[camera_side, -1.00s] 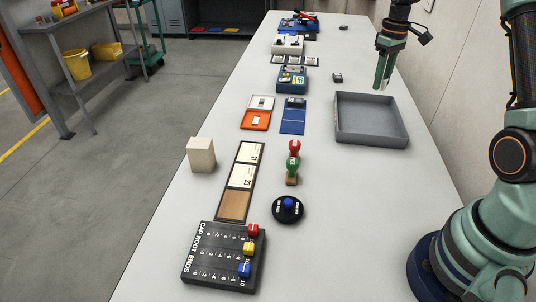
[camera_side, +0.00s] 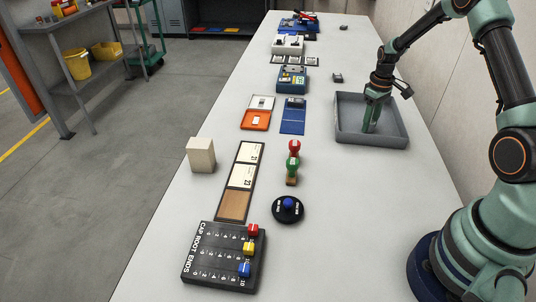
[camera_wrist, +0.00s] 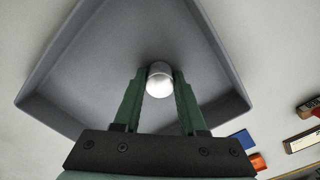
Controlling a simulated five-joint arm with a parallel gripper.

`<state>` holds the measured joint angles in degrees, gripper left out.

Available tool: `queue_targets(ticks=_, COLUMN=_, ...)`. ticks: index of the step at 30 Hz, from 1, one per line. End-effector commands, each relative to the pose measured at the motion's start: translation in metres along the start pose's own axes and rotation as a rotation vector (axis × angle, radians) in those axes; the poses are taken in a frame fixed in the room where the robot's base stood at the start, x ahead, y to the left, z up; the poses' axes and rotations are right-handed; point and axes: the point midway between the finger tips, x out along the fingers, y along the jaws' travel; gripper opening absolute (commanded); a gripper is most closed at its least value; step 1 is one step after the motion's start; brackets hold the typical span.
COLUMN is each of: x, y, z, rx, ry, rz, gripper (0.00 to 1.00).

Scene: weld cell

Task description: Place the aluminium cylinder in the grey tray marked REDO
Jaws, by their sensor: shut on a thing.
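The grey tray (camera_side: 390,140) stands on the right side of the bench, near the wall. No REDO marking can be read on it. My gripper (camera_side: 369,128) points down inside the tray's walls, toward its left part. In the wrist view my gripper (camera_wrist: 159,86) is shut on the aluminium cylinder (camera_wrist: 159,84), a shiny round-ended piece held between the green fingertips. The grey tray's floor (camera_wrist: 110,55) lies behind it. I cannot tell whether the cylinder touches the floor. In the side view the cylinder is too hidden to make out.
Left of the tray lie a blue board (camera_side: 293,118) and an orange tray (camera_side: 255,120). Bench around the tray is mostly clear.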

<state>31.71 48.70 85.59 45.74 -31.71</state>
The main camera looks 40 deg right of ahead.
Motion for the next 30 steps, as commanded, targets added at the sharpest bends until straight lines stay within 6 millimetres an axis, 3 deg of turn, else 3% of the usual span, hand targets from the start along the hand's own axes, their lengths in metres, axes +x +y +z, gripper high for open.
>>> queue_targets(ticks=10, x=0.003, y=0.000, z=0.000, rx=0.000, ry=0.001, rz=0.001, gripper=0.00)
queue_targets(ticks=11, x=0.002, y=0.000, z=-0.001, rx=0.000, ry=0.001, rz=0.001, gripper=0.52)
queue_targets(ticks=12, x=0.002, y=0.000, z=-0.001, rx=0.000, ry=0.001, rz=0.001, gripper=0.67)
queue_targets(ticks=13, x=0.002, y=0.000, z=-0.001, rx=0.000, ry=0.001, rz=0.001, gripper=0.71)
queue_targets(ticks=23, x=0.000, y=0.000, z=-0.001, rx=0.000, ry=0.001, rz=0.001, gripper=0.71)
queue_targets(ticks=30, x=-0.030, y=0.001, z=-0.001, rx=0.000, ry=0.006, rz=0.004, gripper=0.71)
